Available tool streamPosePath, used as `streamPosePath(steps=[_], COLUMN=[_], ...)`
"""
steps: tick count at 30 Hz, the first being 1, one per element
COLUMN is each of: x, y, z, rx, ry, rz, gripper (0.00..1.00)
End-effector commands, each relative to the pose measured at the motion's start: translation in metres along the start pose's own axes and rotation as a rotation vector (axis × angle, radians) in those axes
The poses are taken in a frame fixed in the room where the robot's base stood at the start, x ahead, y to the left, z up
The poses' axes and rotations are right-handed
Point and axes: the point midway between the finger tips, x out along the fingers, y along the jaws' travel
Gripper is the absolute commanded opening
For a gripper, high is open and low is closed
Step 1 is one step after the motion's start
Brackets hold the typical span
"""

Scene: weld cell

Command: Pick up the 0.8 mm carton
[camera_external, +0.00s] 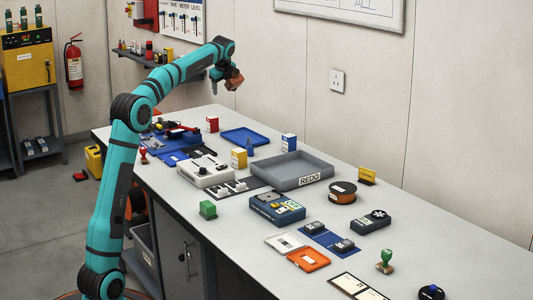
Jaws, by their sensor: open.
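Three small cartons stand upright on the grey table (440,232): a red one (212,124) at the back, a yellow one (239,158) near the middle, and a blue one (288,142) behind the grey tray. Their markings are too small to read, so I cannot tell which is the 0.8 mm carton. My gripper (233,84) is raised well above the far part of the table, apart from all the cartons. It looks empty; its fingers are small in this view.
A grey tray (291,186) marked REDO lies right of the yellow carton. A blue tray (245,137) is right of the red one. The wall runs along the table's back.

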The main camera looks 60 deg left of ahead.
Motion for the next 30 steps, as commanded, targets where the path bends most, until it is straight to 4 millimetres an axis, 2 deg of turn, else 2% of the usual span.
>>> streamPosePath(steps=[1,6,12,20,30], x=[0.018,0.06,0.09,0.114,0.172], y=[-0.004,-0.011,-0.012,-0.007,0.005], z=[0.009,0.034,0.052,0.056,0.056], rx=[0.029,0.138,0.216,0.235,0.233], ry=[-0.001,0.005,0.017,0.023,0.023], rz=[0.032,0.128,0.196,0.213,0.213], gripper=[0.66,0.66,0.66,0.66,0.66])
